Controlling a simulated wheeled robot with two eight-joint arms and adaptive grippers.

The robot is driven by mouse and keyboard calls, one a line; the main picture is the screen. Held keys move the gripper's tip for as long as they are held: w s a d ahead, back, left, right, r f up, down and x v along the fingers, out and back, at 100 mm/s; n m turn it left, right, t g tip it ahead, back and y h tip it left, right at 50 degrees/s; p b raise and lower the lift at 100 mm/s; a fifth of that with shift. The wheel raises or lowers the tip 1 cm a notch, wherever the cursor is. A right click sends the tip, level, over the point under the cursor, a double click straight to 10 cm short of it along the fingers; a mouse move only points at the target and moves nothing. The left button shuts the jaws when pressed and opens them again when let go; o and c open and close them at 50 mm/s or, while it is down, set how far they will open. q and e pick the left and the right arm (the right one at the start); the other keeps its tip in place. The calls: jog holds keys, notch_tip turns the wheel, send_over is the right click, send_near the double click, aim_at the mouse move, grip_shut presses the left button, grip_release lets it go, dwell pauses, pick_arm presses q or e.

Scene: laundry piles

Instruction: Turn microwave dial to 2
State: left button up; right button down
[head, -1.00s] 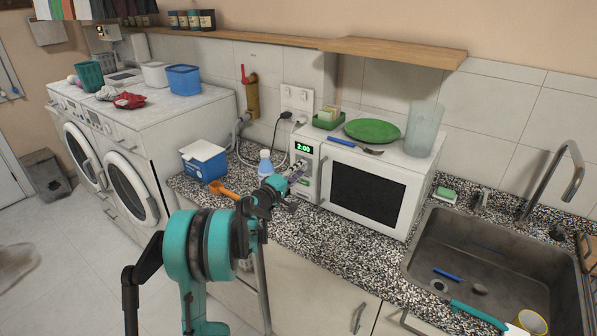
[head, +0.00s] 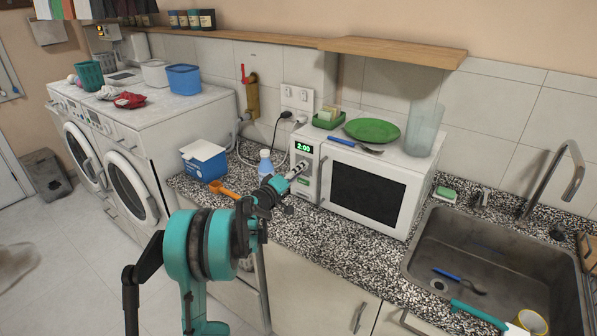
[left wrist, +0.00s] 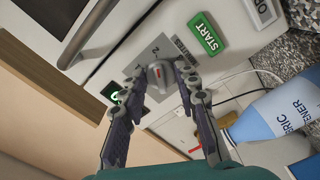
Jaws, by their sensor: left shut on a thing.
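The white microwave (head: 362,185) stands on the speckled counter, with a green display (head: 303,148) reading 2:00. My left gripper (head: 297,171) reaches the microwave's control panel. In the left wrist view its two fingers (left wrist: 161,72) are on either side of the dial, shut on it. The dial is hidden by the gripper in the head view. My right gripper is not in view.
A blue-and-white bottle (head: 265,162) stands close beside my left gripper, with an orange scoop (head: 222,189) and a blue-white box (head: 204,160) farther left. A sink (head: 415,262) lies right.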

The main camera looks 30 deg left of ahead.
pick_arm(q)
jog(key=o, duration=1.1)
jog(key=shift+o, duration=0.2)
jog(key=s, duration=1.2)
jog(key=shift+a, duration=0.45)
